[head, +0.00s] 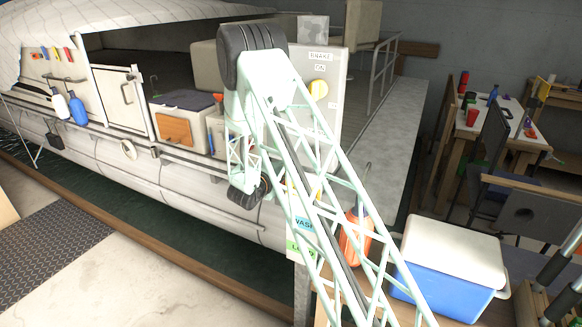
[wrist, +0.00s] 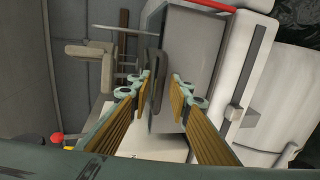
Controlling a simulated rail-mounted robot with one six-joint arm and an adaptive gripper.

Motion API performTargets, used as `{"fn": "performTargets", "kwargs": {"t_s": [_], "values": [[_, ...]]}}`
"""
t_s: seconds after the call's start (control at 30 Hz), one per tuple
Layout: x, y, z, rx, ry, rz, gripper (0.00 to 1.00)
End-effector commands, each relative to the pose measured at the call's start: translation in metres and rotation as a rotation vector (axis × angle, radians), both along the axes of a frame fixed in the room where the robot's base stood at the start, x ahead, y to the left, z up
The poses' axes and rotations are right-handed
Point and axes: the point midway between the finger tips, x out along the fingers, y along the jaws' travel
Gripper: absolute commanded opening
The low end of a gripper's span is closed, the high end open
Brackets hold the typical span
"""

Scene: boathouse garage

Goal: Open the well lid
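In the wrist view my gripper (wrist: 162,82) is open, its two ribbed fingers apart. A dark rounded bar (wrist: 156,68), which looks like a handle, stands upright in the picture between the fingertips, closer to the left one. I cannot tell whether a finger touches it. Behind it is a plain grey panel (wrist: 188,45), possibly the well lid; it looks closed, but I cannot be sure. In the head view my arm covers part of the boat's side, and the gripper's fingers cannot be made out. A pale box with a grey top (head: 187,98) stands left of my arm.
The boat's white hull (head: 100,165) runs along the left. An orange bottle (head: 355,235) and a blue cooler (head: 450,268) are close on the right. In the wrist view a red strip (wrist: 205,5) edges the top.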

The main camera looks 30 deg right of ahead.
Motion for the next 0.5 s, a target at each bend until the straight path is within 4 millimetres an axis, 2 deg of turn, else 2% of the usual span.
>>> {"fn": "performTargets", "kwargs": {"t_s": [0.2, 0.4, 0.5], "values": [[0.0, 0.0, 0.0002, 0.0, 0.0, 0.0, 0.18], [-0.0001, -0.0001, 0.0002, 0.001, -0.001, 0.0, 0.0], [0.0, 0.0, 0.0002, 0.001, -0.001, 0.0, 0.0]]}}
